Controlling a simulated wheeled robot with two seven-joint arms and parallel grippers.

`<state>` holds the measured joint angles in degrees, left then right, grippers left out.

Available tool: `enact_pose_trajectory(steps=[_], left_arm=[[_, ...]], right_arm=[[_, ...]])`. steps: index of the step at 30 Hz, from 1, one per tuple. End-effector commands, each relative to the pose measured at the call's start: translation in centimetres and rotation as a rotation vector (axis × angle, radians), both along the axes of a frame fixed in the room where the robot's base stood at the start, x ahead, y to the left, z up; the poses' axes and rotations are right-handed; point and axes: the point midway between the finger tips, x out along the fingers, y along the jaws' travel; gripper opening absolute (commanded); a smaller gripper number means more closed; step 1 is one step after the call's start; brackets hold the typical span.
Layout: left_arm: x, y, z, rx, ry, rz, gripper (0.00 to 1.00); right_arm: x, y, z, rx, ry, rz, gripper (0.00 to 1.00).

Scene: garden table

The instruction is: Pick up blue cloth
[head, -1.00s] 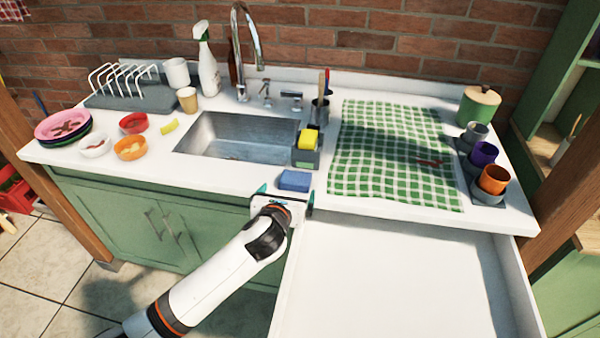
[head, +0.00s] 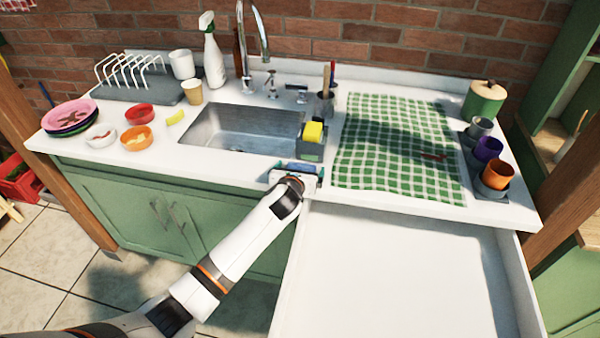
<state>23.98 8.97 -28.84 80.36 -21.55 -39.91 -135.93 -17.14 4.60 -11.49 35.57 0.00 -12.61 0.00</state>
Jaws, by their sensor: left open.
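The blue cloth (head: 298,167) lies at the front edge of the white counter, in front of the sponge holder. Only a thin strip of it shows in the head view; my left gripper hides the rest. My left gripper (head: 297,168) is open, with one finger on each side of the cloth. I cannot tell whether the fingers touch it. My right gripper is not in view.
A grey holder (head: 310,151) with a yellow sponge (head: 313,132) stands just behind the cloth. The sink (head: 235,132) is to the left. A green checked towel (head: 395,150) lies to the right. An open white drawer (head: 400,280) juts out below.

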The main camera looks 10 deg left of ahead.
Motion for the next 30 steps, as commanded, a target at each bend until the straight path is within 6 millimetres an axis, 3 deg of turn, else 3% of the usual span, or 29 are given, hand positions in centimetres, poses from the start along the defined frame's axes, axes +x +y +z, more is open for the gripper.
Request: enact_pose_trajectory(steps=[3, 11, 12, 20, 30], left_arm=[[0.0, 0.0, 0.0, 0.000, 0.000, 0.000, 0.98], [0.0, 0.0, 0.0, 0.000, 0.000, 0.000, 0.56], [-0.1, 0.0, 0.0, 0.000, 0.000, 0.000, 0.54], [0.0, 0.0, 0.4, 0.000, -0.002, 0.000, 0.54], [0.1, 0.0, 6.5, 0.001, -0.006, -0.001, 0.54]], right_arm=[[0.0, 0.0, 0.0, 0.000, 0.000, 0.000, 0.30], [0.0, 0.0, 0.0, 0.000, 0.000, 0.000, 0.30], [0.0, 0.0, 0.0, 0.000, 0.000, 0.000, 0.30], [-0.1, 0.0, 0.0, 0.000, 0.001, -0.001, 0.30], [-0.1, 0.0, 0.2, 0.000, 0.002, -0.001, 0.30]])
